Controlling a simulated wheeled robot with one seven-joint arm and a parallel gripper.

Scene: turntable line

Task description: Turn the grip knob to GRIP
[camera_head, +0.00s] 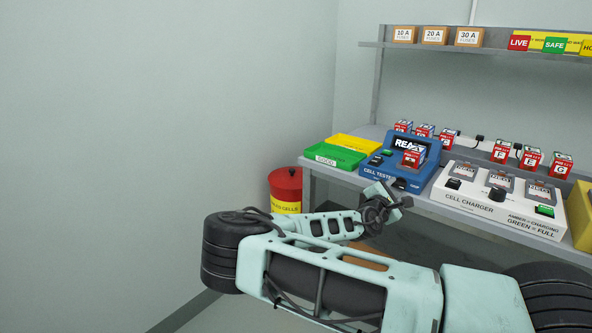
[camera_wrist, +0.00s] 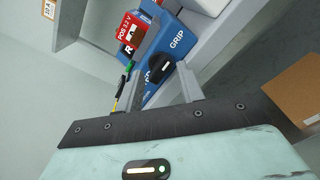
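The blue cell tester (camera_head: 375,174) stands on the bench, with READY on its screen and a red cell (camera_head: 413,158) seated in it. Its black grip knob (camera_wrist: 161,69) shows in the wrist view beside the word GRIP, with a white mark on it. In the head view the knob is small and close to my gripper (camera_head: 398,198). In the wrist view my gripper (camera_wrist: 158,92) is open, its two grey fingers apart and pointing at the tester's front. The knob appears in the gap between the fingers. I cannot tell whether either finger touches it.
A white cell charger (camera_head: 480,208) stands right of the tester; green (camera_head: 334,155) and yellow (camera_head: 357,143) trays lie to its left. A red and yellow cell bin (camera_head: 285,190) stands left of the bench. A shelf (camera_head: 425,48) with labels hangs above. A cardboard box (camera_wrist: 298,92) is at the right.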

